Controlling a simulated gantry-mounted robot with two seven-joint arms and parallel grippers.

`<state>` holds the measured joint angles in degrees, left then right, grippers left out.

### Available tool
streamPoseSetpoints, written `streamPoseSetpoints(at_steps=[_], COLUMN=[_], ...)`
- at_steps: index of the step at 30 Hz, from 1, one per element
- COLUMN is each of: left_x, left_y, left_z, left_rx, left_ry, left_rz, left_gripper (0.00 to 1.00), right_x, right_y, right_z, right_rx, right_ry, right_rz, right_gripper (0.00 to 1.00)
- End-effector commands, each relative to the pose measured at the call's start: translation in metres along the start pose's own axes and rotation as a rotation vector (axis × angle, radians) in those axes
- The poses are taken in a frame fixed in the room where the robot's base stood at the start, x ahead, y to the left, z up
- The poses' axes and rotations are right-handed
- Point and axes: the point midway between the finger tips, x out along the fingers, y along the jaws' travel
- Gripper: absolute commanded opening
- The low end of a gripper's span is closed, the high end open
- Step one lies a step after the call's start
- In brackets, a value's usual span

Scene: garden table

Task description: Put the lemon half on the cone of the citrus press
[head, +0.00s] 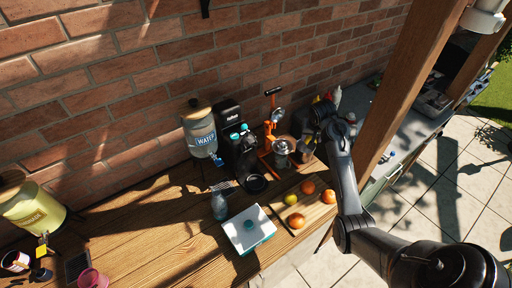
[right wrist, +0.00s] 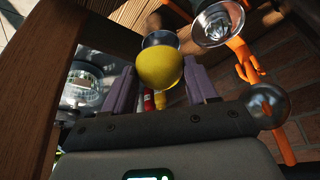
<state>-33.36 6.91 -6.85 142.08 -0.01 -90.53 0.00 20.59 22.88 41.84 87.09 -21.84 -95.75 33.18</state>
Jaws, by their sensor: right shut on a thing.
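The yellow lemon half (right wrist: 160,68) sits between the two purple fingers of my right gripper (right wrist: 160,85), which is shut on it, its rounded side facing the wrist camera. In the head view the right gripper (head: 318,120) is dark, just right of the citrus press, and I cannot make out the lemon half there. The citrus press (head: 266,150) has an orange frame and a lever with a black handle. In the right wrist view a metal bowl with a ridged, cone-like middle (right wrist: 217,25) is up and right of the lemon half, apart from it. My left gripper is not in view.
A black coffee machine (head: 236,145) and a water dispenser (head: 200,132) stand left of the press. Oranges (head: 296,221) and a yellow-green fruit (head: 290,199) lie in front, beside a white scale (head: 248,230). A brick wall is behind; a wooden post (head: 410,80) is at the right.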

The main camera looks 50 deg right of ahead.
Motion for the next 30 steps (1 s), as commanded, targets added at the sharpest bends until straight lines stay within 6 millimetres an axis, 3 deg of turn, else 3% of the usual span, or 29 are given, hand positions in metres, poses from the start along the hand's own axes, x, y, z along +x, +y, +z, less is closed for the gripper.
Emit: streamPoseSetpoints(at_steps=[3, 7, 21, 30], left_x=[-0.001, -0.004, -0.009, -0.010], left_y=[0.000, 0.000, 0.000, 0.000], left_z=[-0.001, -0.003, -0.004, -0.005], left_rx=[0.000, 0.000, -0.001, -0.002], left_ry=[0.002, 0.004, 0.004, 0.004], left_rz=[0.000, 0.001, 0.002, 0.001], left_gripper=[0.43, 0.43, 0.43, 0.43], right_x=[-0.008, -0.001, 0.059, 0.071], right_y=[-0.006, -0.023, -0.103, -0.115], right_z=[-0.012, -0.016, -0.025, -0.025], right_rx=[0.015, 0.013, 0.014, 0.016], right_ry=[0.001, -0.001, -0.001, 0.000], right_rz=[0.005, 0.007, 0.006, 0.007], right_gripper=[0.27, 0.27, 0.27, 0.27])
